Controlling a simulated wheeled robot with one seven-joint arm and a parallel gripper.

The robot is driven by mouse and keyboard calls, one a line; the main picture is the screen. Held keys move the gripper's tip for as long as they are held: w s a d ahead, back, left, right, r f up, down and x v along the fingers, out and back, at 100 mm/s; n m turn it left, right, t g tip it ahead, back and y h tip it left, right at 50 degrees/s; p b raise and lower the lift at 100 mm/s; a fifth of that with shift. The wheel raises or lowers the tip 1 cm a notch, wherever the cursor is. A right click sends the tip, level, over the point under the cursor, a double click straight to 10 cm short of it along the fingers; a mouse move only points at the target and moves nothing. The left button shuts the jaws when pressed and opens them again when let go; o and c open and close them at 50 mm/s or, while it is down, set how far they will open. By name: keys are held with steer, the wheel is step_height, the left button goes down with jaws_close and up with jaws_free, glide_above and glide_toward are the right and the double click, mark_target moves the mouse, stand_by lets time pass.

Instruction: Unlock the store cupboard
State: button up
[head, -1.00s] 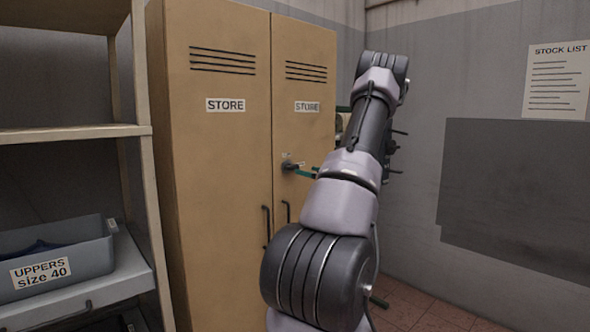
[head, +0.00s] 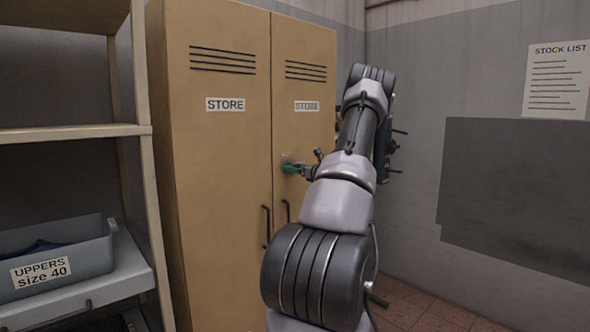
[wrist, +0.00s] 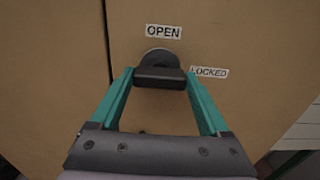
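The tan store cupboard (head: 222,130) has two shut doors with STORE labels. On its right door a dark lock knob (head: 287,166) is partly hidden by my gripper (head: 294,169). In the wrist view the lock knob (wrist: 159,77) has a round base and a horizontal bar. An OPEN label (wrist: 163,32) is above it and a LOCKED label (wrist: 209,72) is to its right. My gripper (wrist: 160,76) has its green fingers wide apart, one at each end of the bar. I cannot tell whether they touch it.
Two dark door handles (head: 266,226) are below the lock. A shelf unit (head: 140,130) with a grey UPPERS bin (head: 85,262) stands at the left. A stock list (head: 556,80) and a dark panel (head: 515,195) are on the right wall. Some red floor is clear at lower right.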

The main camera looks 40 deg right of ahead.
steer(key=shift+c, duration=0.9)
steer(key=shift+n, duration=0.4)
steer(key=n, duration=1.7)
steer(key=shift+f, duration=0.15)
steer(key=shift+n, duration=0.3)
